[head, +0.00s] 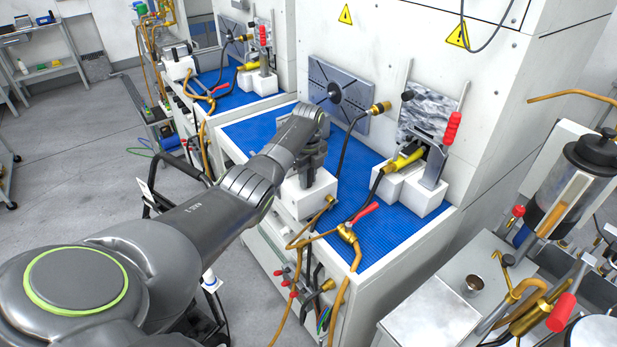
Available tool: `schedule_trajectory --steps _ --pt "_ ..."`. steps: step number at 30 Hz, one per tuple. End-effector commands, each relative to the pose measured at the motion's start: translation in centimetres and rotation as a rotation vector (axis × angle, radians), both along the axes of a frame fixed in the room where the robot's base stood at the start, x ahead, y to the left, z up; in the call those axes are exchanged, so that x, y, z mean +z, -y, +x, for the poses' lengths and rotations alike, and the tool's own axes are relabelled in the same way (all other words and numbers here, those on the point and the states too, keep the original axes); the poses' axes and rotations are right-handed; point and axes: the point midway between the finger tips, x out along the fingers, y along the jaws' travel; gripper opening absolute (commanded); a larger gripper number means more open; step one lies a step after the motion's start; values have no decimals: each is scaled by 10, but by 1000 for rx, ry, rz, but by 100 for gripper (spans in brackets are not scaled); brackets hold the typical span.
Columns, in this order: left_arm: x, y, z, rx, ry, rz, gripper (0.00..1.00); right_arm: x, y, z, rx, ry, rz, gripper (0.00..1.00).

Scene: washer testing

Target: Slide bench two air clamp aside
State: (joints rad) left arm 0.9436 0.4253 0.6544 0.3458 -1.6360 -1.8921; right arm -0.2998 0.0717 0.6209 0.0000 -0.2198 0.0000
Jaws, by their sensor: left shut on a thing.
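My left arm reaches from the lower left across to the nearer blue-topped bench (400,228). My left gripper (311,172) points down at its front left part and is shut on the air clamp (306,198), a dark fixture on a white block. The wrist hides much of the clamp and the fingertips, so the exact grip is hard to see. The block stands near the bench's front edge, with a brass fitting and hose beside it. My right gripper is out of view.
A red-handled toggle clamp (451,128) stands on a white block at the bench's right. A brass valve with red lever (347,232) sits at the front edge. Blue matting between the blocks is partly clear.

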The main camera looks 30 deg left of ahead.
Motion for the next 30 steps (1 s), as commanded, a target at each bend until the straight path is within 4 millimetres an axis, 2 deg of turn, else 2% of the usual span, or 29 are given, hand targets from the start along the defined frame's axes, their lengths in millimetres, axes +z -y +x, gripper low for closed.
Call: schedule_trajectory --steps 4,5,9,21,26,30 --pt "-2 4 -1 -2 -7 -11 0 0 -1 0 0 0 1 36" --pt "-3 4 -1 -2 -7 -11 27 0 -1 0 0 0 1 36" --pt "-2 4 -1 -2 -6 -9 45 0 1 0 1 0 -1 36" --pt "5 2 0 -1 0 -6 46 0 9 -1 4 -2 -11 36" --pt "28 2 1 -1 3 -5 46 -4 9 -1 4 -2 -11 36" --pt "62 2 1 -3 4 -4 46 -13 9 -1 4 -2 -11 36"
